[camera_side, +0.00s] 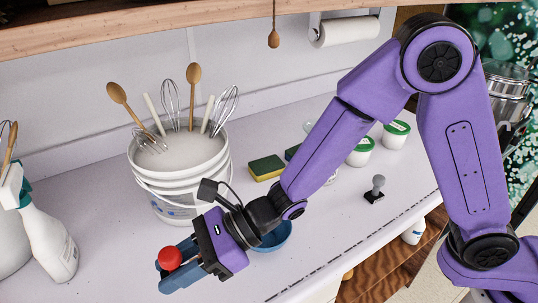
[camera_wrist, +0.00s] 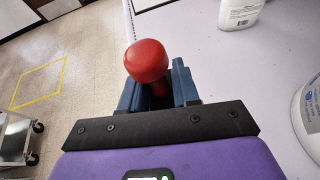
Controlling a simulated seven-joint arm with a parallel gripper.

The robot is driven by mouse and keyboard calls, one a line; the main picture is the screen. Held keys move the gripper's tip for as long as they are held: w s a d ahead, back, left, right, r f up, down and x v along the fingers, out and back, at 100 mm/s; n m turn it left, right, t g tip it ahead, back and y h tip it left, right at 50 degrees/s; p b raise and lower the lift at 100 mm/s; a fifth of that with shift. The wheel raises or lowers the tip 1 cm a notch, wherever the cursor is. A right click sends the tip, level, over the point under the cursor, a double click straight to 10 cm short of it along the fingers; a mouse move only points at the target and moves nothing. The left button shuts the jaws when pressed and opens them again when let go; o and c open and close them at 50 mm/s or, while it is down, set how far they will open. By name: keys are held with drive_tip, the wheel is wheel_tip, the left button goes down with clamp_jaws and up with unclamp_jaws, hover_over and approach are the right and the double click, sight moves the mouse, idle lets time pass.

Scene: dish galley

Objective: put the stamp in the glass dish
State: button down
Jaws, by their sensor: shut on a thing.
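My gripper (camera_side: 176,268) is shut on a red round-knobbed thing (camera_side: 169,258), held past the counter's front left part. In the wrist view the red knob (camera_wrist: 147,61) rises between the blue fingers of my gripper (camera_wrist: 158,88); its lower part is hidden, so I cannot tell whether it is a stamp. A stamp-like piece with a grey knob and black base (camera_side: 375,188) stands upright on the counter, right of my arm. I cannot make out the glass dish for certain; a clear edge (camera_side: 331,179) shows beside my forearm, mostly hidden.
A white bucket (camera_side: 165,190) of whisks and spoons stands behind my gripper. A spray bottle (camera_side: 50,240) is at left. A blue bowl (camera_side: 277,240) sits partly under my wrist. Sponges (camera_side: 266,168) and green-lidded tubs (camera_side: 396,135) are farther back. The counter's right front is mostly clear.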

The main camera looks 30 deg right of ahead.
sight(168, 251)
wheel_tip(168, 251, up, 9)
drive_tip(key=shift+r, duration=0.2)
drive_tip(key=w+d+m+t+h, duration=0.2)
drive_tip(key=w+d+m+t, duration=0.3)
drive_tip(key=w+d, duration=1.25)
drive_tip(key=w+d+m+t+h, duration=0.2)
drive_tip(key=d+m+t+h, duration=0.1)
drive_tip(key=d, duration=1.6)
drive_tip(key=w+d+m+t+h, duration=0.2)
drive_tip(key=d+m+h, duration=0.15)
drive_tip(key=d, duration=1.55)
drive_tip(key=shift+m+y, duration=0.25)
drive_tip(key=shift+y, duration=0.2)
drive_tip(key=w+f, duration=0.4)
drive_tip(key=f, duration=0.1)
drive_tip(key=w+d+f, duration=0.1)
drive_tip(key=w+f, duration=0.4)
drive_tip(key=f, duration=0.1)
drive_tip(key=w+d+f, duration=0.1)
drive_tip(key=w+f, duration=0.4)
drive_tip(key=f, duration=0.1)
drive_tip(key=shift+f, duration=0.45)
drive_tip(key=shift+f, duration=0.6)
